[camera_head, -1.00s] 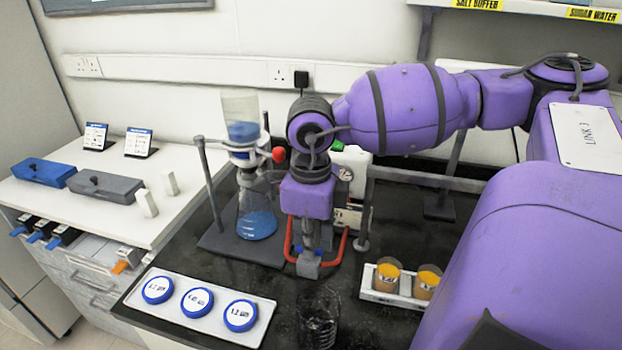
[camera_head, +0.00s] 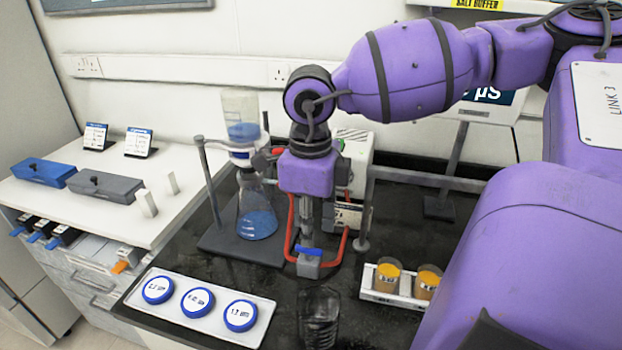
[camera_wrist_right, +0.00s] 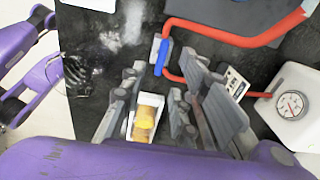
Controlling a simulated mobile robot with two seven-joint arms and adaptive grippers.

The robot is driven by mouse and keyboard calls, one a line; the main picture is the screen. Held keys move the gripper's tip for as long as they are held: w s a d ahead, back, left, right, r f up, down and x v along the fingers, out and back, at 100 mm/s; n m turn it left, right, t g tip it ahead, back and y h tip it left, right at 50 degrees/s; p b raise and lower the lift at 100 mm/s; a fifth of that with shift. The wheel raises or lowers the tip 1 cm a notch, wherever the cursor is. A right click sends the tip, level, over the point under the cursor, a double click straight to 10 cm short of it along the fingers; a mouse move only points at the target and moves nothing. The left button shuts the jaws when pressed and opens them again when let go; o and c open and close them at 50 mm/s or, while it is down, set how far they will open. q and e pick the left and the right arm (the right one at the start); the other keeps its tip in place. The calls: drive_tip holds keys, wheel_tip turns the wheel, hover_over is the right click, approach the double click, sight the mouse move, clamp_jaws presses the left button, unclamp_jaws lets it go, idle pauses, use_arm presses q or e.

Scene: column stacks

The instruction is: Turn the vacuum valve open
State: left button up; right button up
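The vacuum valve is a small grey block (camera_head: 309,268) with a blue handle (camera_head: 309,251), on the red tubing. In the head view the handle lies left to right. The handle (camera_wrist_right: 161,57) also shows in the right wrist view, beyond my fingertips and apart from them. My right gripper (camera_head: 310,228) points down just above the valve. In the right wrist view its two grey fingers (camera_wrist_right: 165,78) are spread with nothing between them. My left gripper is not in the head view, and I cannot identify it in the wrist view.
A filter flask (camera_head: 257,215) on a stand is left of my right gripper. A pump with a gauge (camera_wrist_right: 291,105) is close by. Two amber jars (camera_head: 388,275) stand in a rack (camera_head: 400,300) at right. A dark glass beaker (camera_head: 319,320) and a tray of discs (camera_head: 215,328) are in front.

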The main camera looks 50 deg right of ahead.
wheel_tip(320, 180, up, 8)
drive_tip(key=shift+f, duration=0.2)
idle(0.7)
